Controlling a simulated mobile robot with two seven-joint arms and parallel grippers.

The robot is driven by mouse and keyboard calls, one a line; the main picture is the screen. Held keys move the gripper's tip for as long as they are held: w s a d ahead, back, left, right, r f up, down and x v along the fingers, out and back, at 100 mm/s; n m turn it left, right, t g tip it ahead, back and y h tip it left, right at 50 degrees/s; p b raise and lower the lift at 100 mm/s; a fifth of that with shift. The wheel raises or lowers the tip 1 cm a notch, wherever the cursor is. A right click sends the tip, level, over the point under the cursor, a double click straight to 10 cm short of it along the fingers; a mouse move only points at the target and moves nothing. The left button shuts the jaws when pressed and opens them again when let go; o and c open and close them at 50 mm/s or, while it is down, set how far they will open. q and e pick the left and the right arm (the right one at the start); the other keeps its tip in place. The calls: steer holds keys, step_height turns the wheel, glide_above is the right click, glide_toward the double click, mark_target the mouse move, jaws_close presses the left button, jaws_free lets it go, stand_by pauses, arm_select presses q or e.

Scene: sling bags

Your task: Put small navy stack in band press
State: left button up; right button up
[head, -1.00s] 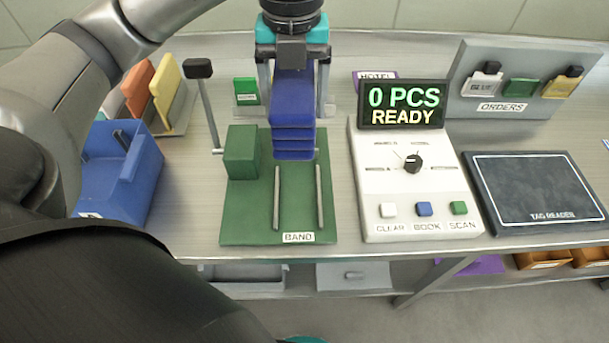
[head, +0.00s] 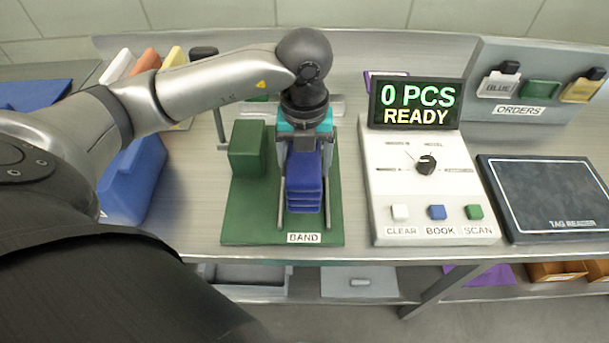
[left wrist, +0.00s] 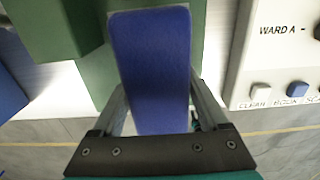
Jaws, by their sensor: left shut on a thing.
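The navy stack (head: 304,187) shows several folded layers. It is between the two rails of the green band press (head: 245,225), low over the base; I cannot tell whether it touches the base. My left gripper (head: 303,165) reaches down from above and is shut on the stack, with one finger on each side. In the left wrist view the stack (left wrist: 152,70) fills the space between the fingers, over the press's green surface. The press's green block (head: 247,148) stands left of the stack, with a lever beside it. My right gripper is not in view.
A counter console (head: 425,185) reading 0 PCS READY stands right of the press. A dark tag reader pad (head: 548,198) lies further right. A blue bin (head: 125,185) stands to the left. An orders board (head: 540,85) stands at the back right.

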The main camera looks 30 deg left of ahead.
arm_select(q)
steer(key=shift+f, duration=1.85)
steer(key=shift+f+b, duration=0.15)
steer(key=shift+b, duration=0.25)
steer(key=o, duration=1.5)
steer(key=shift+r, duration=0.2)
step_height(320, 180, up, 12)
steer(key=shift+p, duration=0.95)
